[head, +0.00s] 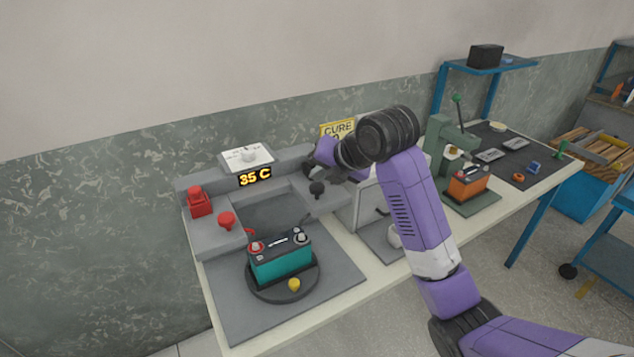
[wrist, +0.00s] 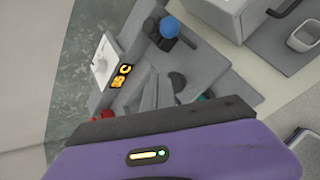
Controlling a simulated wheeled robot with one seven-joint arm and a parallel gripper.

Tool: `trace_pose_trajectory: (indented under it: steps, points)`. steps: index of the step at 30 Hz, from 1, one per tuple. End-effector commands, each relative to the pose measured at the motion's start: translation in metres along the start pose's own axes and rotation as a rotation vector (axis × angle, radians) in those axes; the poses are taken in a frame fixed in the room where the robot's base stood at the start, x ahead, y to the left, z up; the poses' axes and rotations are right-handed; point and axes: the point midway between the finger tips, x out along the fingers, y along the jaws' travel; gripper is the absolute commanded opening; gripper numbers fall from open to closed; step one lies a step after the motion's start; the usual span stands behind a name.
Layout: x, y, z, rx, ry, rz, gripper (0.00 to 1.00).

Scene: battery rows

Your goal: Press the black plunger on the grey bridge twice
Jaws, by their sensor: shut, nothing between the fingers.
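The grey bridge (head: 292,157) stands at the back left of the bench. The black plunger (head: 316,188), a round dark knob, stands upright on its right arm in the head view. My gripper (head: 312,163) is shut and empty, above and behind the plunger, apart from it in the picture. My gripper's body fills the bottom of that view.
A red plunger (head: 227,219) and a red block (head: 201,201) are on the bridge's left arm. A display (head: 254,177) reads 35 C. A teal battery (head: 281,262) sits on a round dark plate in front. A pale cabinet (head: 367,205) stands close on the right.

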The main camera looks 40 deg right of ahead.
Motion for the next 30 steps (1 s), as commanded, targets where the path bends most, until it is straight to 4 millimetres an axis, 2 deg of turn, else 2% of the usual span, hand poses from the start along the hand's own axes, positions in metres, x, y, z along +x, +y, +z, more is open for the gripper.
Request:
trace_pose_trajectory:
  steps: [11, 30]
  points:
    - [-0.002, 0.002, 0.002, 0.000, -0.002, 0.001, 0.00]
    - [-0.037, 0.027, 0.027, -0.001, -0.001, 0.001, 0.00]
